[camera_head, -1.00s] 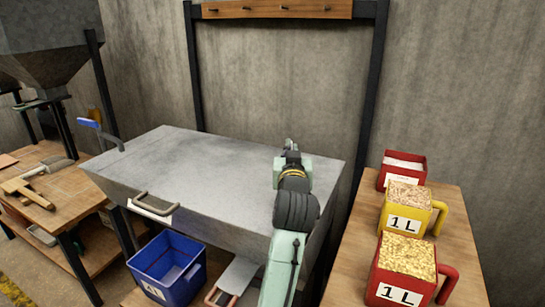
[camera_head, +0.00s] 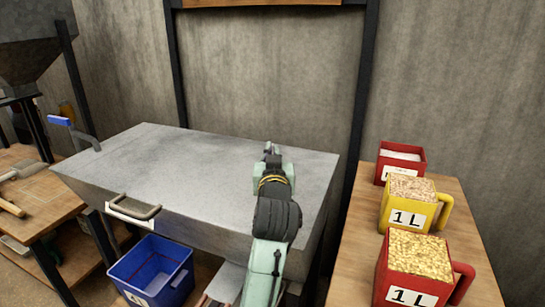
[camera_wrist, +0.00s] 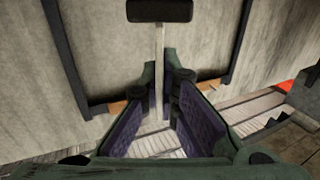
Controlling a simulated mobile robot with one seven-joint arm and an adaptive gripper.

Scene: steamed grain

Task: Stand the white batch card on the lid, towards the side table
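The grey metal lid (camera_head: 190,170) lies flat over a large box in the middle of the head view, its top bare. My gripper (camera_head: 270,150) is above the right part of the lid. In the wrist view, its two fingers (camera_wrist: 161,95) close on a thin pale piece, apparently the white batch card (camera_wrist: 159,60) seen edge-on, with a dark bar at its far end. In the head view the card is mostly hidden by my gripper. The wooden side table (camera_head: 345,285) stands to the right of the lid.
A red box (camera_head: 425,165), a yellow 1 L measure (camera_head: 386,212) and a red 1 L measure (camera_head: 382,275) stand on the side table. A lid handle (camera_head: 135,208) is at the front and a blue-gripped lever (camera_head: 60,121) at the back left. A blue bin (camera_head: 150,285) sits below.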

